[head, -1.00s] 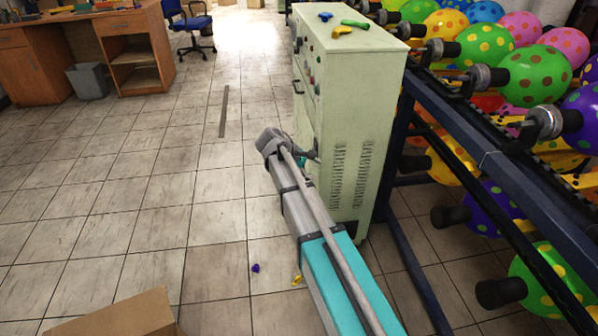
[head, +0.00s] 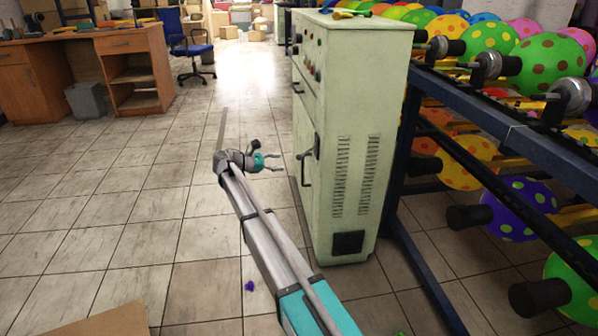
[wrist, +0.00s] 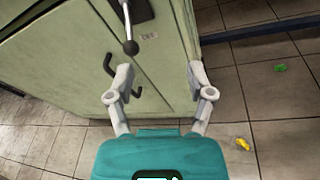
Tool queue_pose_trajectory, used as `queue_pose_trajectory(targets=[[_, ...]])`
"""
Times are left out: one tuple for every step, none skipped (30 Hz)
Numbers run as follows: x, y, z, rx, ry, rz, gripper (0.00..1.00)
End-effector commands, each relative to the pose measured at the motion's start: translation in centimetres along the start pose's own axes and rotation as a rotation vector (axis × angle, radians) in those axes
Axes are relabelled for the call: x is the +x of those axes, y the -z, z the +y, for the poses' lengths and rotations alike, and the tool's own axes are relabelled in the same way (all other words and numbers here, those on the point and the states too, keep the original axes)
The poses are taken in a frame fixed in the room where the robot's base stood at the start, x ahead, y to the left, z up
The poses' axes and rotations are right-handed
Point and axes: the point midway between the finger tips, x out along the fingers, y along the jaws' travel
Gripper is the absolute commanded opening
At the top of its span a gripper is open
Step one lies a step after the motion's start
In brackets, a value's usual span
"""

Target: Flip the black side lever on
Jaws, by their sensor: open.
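The black side lever (head: 305,155) is on the front face of the pale green control cabinet (head: 345,110) in the head view. In the wrist view, the lever (wrist: 131,45) has a round black knob and hangs from a dark mount at the top, left of centre. My gripper (head: 278,162) is to the left of the lever in the head view, pointing at the cabinet, with a gap between. In the wrist view my gripper (wrist: 162,76) has its fingers spread with nothing between them. The lever knob appears beyond and above the left fingertip.
A black door handle (wrist: 109,66) is below the lever on the cabinet. A dark blue rack (head: 480,125) with balloons stands to the right. A cardboard box (head: 105,322) is at the lower left.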

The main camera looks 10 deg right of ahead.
Motion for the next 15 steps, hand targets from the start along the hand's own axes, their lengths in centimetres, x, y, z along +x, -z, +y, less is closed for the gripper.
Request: queue_pose_trajectory(targets=[[-0.6, 2.0, 0.7, -0.021, -0.014, -0.024, 0.69], [-0.9, 2.4, 1.0, -0.033, -0.02, -0.038, 0.69], [-1.3, 2.9, 1.4, -0.048, -0.028, -0.057, 0.69], [-1.5, 3.3, 1.7, -0.059, -0.033, -0.07, 0.69], [-1.8, 3.5, 1.9, -0.069, -0.038, -0.083, 0.69], [-2.2, 3.9, 2.2, -0.081, -0.044, -0.098, 0.69], [-2.4, 4.1, 2.4, -0.089, -0.048, -0.109, 0.69], [-2.6, 4.3, 2.6, -0.097, -0.052, -0.118, 0.69], [-2.9, 4.6, 2.8, -0.105, -0.056, -0.129, 0.69], [-3.1, 4.7, 3.0, -0.111, -0.059, -0.137, 0.69], [-3.3, 4.8, 3.1, -0.116, -0.061, -0.142, 0.69], [-3.4, 4.9, 3.2, -0.121, -0.063, -0.148, 0.69], [-3.5, 4.9, 3.3, -0.124, -0.064, -0.153, 0.69], [-3.6, 4.9, 3.3, -0.126, -0.066, -0.156, 0.69], [-3.7, 4.9, 3.4, -0.128, -0.067, -0.159, 0.69]])
